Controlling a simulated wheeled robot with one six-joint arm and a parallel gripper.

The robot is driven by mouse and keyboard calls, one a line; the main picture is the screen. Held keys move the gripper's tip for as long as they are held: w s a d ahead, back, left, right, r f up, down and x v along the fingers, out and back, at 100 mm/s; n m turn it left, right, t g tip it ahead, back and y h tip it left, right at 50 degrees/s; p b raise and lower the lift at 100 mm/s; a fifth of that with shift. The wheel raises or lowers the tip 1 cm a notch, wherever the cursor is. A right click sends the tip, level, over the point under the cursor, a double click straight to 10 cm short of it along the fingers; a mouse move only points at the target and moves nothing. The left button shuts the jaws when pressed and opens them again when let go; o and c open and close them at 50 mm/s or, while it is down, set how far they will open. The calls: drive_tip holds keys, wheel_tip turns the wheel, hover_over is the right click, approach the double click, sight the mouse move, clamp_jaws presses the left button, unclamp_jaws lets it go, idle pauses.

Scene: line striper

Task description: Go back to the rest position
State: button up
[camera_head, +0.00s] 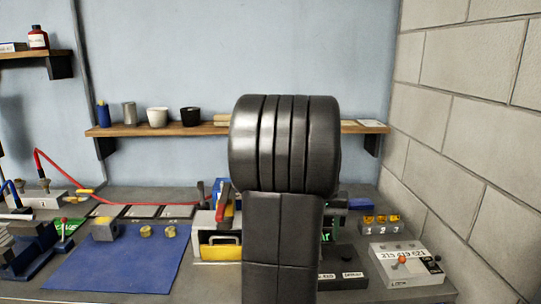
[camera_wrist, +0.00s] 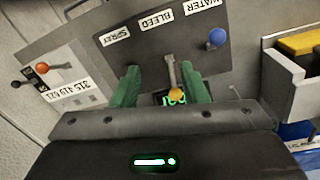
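My gripper (camera_wrist: 160,70) shows in the wrist view with its two green fingers spread apart. A grey metal lever with a yellow ball knob (camera_wrist: 176,93) shows between the fingers, closer to the right one. I see a gap on the left side; whether the right finger touches the lever I cannot tell. Behind it is a dark panel (camera_wrist: 110,55) with white labels, two of them reading BLEED and WATER. A blue knob (camera_wrist: 217,37) stands below the WATER label. In the head view my own dark arm hides the gripper.
A grey box with an orange knob (camera_wrist: 42,68) stands beside the panel, against the block wall; it also shows at right in the head view (camera_head: 398,277). A blue mat (camera_head: 115,265) holds small yellow pieces. A wooden shelf (camera_head: 205,130) runs along the back wall.

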wheel_tip(320, 180, up, 6)
drive_tip(key=shift+a, duration=0.2)
drive_tip(key=shift+a+r, duration=0.1)
idle(0.3)
